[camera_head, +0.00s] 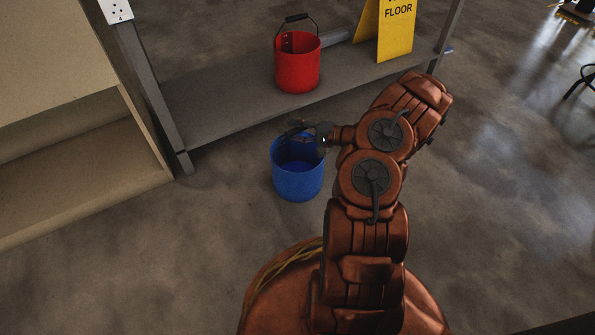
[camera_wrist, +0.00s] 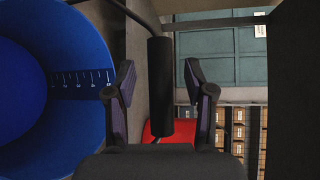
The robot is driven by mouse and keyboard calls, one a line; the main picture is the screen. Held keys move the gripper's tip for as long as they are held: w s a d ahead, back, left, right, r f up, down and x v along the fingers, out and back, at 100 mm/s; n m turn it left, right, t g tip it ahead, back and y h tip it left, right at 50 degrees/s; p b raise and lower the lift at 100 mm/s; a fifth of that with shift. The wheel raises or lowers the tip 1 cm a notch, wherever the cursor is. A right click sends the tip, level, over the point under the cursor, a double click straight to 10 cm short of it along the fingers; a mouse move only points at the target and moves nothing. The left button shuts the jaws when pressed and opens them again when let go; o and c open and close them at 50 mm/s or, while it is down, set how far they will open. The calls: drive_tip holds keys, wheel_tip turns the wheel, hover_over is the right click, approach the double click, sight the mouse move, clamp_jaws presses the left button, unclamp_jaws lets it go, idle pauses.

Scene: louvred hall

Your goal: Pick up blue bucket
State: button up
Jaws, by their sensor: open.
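The blue bucket (camera_head: 298,181) stands upright on the floor in front of the low shelf, its mouth open upward. In the wrist view its blue inside (camera_wrist: 80,110) with a dark measuring scale fills the left. My gripper (camera_head: 300,130) is above the bucket's rim. In the wrist view my gripper (camera_wrist: 161,75) is open, one finger on each side of the bucket's black handle grip (camera_wrist: 160,80). The grip lies between the fingers, with a visible gap on both sides. In the head view my gripper partly hides the handle.
A red bucket (camera_head: 297,66) stands on the low grey shelf (camera_head: 215,108) behind, beside a yellow floor sign (camera_head: 396,30). A dark shelf post (camera_head: 150,95) and a beige cabinet (camera_head: 85,170) stand on the left. The floor on the right is mostly clear.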

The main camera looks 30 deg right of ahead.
clamp_jaws()
idle(0.5)
idle(0.3)
